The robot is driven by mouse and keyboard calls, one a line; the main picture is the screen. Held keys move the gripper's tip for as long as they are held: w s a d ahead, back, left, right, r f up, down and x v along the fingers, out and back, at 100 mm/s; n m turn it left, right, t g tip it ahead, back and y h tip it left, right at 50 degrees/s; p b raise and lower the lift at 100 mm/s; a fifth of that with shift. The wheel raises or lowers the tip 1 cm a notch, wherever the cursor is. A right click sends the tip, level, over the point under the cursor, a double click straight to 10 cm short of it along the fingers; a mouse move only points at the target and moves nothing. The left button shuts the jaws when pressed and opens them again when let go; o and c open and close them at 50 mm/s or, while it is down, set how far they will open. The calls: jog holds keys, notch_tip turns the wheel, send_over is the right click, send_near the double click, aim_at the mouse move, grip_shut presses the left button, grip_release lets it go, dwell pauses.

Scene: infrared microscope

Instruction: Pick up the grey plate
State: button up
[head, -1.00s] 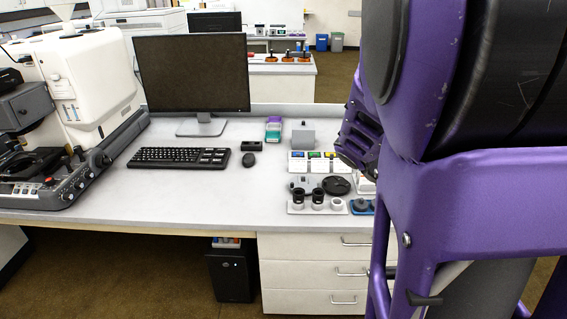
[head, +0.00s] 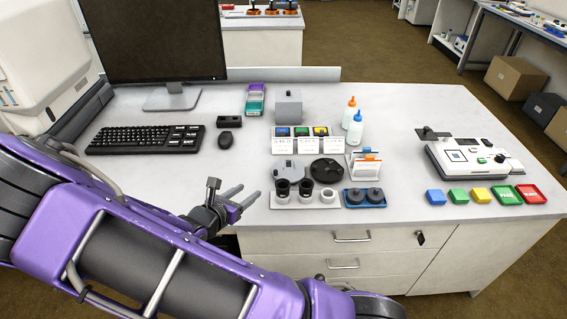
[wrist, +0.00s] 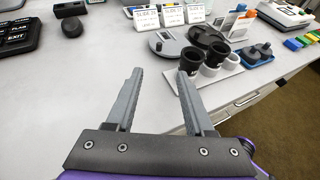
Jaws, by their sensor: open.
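A flat grey plate (head: 291,170) with a small dark fitting on it lies on the desk in the head view. It is behind the row of black and white cups and left of a round black disc (head: 327,171). In the wrist view the grey plate (wrist: 167,42) shows beyond the fingers, top centre. My gripper (head: 250,192) is open and empty over the front edge of the desk, left of and nearer than the plate. In the wrist view my gripper (wrist: 160,74) has both fingers apart with only bare desk between them.
A white holder with cups (head: 306,198) and a blue tray with dark knobs (head: 365,199) stand in front of the plate. Label cards (head: 301,142) and a grey block (head: 288,108) are behind it. A keyboard (head: 145,139) and mouse (head: 225,137) lie left. Coloured trays (head: 482,195) sit right.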

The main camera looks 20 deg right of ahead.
jog(key=b, duration=0.1)
send_near(275, 172)
jog(key=x, duration=0.3)
jog(key=shift+d+f, duration=0.15)
jog(key=x, duration=0.5)
jog(key=shift+w+d+b, duration=0.15)
jog(key=shift+w+b, duration=0.2)
grip_shut()
